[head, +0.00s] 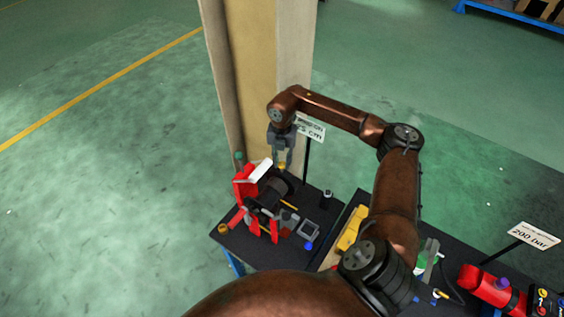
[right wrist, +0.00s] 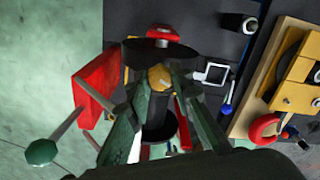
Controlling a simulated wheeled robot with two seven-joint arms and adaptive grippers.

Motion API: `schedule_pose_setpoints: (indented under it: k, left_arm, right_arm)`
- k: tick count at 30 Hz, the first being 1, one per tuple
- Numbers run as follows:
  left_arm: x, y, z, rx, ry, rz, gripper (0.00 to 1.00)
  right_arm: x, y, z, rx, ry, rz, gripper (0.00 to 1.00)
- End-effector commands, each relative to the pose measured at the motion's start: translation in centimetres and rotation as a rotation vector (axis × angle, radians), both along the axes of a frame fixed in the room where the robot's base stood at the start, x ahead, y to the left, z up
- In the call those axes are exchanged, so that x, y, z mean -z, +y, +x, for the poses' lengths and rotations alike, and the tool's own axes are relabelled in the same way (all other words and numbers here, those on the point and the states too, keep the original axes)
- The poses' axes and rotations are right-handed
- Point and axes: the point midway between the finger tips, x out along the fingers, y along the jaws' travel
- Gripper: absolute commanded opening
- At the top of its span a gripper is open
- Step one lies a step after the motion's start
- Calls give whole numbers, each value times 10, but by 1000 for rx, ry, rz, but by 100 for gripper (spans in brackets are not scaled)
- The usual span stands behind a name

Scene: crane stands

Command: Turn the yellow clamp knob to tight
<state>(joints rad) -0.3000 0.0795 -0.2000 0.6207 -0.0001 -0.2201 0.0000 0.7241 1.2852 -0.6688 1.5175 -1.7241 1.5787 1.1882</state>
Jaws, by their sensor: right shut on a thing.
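The yellow clamp knob (right wrist: 160,77) sits between the fingertips of my right gripper (right wrist: 158,84) in the right wrist view. In the head view a small part of the yellow knob (head: 282,166) shows just under my right gripper (head: 282,162). The gripper points down and is shut on the knob. The knob belongs to a red and black clamp stand (head: 246,189) on the dark table. The fingers hide part of the knob, and I cannot read its turn position. My left gripper is not in view.
A green ball-ended lever (right wrist: 41,152) sticks out beside the red part. A beige pillar (head: 295,60) stands close behind. A small sign (head: 310,128) rises near the gripper. A yellow block (head: 350,228) and a red tool (head: 490,288) lie to the right.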

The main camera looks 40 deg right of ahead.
Motion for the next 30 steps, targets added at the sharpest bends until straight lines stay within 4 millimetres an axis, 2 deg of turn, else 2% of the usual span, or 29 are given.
schedule_pose_setpoints:
  k: [18,30]
  left_arm:
    - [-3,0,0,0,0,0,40]
    - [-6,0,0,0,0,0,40]
  right_arm:
    - [-4,-2,3,589,-9,-2,0]
    - [-4,-3,3,902,-10,-1,0]
